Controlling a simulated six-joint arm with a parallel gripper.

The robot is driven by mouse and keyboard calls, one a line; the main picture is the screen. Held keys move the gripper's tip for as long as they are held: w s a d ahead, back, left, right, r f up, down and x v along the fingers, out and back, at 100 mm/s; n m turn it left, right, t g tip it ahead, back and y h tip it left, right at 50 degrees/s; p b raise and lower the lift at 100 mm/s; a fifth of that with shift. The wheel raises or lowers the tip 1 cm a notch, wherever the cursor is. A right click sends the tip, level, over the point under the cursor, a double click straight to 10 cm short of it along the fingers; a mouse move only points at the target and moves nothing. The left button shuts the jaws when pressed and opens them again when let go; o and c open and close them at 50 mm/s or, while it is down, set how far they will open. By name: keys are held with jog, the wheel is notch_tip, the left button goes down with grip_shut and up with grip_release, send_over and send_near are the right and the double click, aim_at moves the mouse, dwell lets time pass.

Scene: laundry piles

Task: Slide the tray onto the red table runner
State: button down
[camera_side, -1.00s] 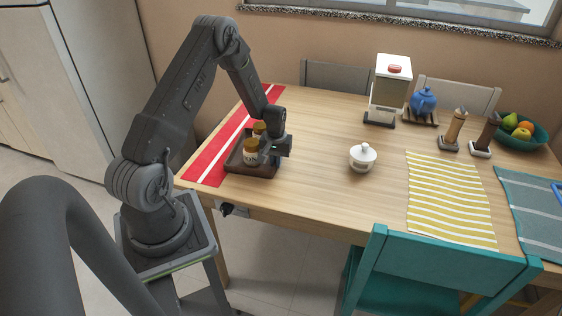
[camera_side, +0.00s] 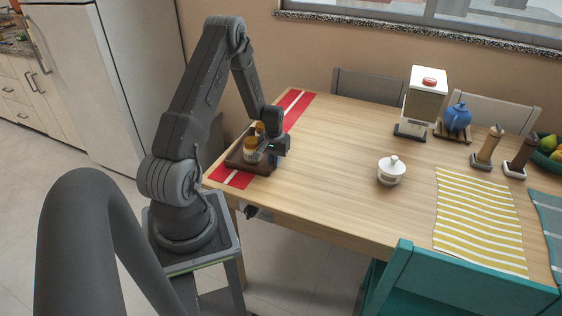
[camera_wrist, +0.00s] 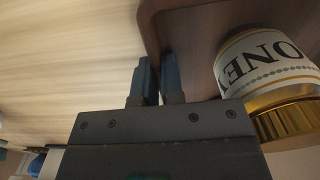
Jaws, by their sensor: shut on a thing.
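The dark brown tray (camera_side: 247,167) lies over the red table runner (camera_side: 297,108) at the left end of the table. Red cloth shows beyond its far end and at its near end; the tray hides the part between. Two jars with amber lids stand in the tray; the nearer jar (camera_side: 250,147) has a pale label. My gripper (camera_side: 274,152) is at the tray's right side, shut on its rim. In the wrist view, my two fingers (camera_wrist: 158,80) close around the tray wall (camera_wrist: 150,22), with a honey jar (camera_wrist: 262,62) just to the right.
A white lidded bowl (camera_side: 391,171) stands mid-table, well right of the tray. A dispenser (camera_side: 425,98), a blue teapot (camera_side: 457,117) and mills stand at the back right. A yellow striped mat (camera_side: 478,215) lies at front right. Wood between tray and bowl is clear.

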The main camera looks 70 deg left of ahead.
jog(key=shift+s+a, duration=0.15)
jog(key=shift+s, duration=0.05)
jog(key=c, duration=1.2)
grip_release()
jog(key=shift+o, duration=0.2)
jog(key=shift+r, duration=0.1)
notch_tip(320, 180, up, 14)
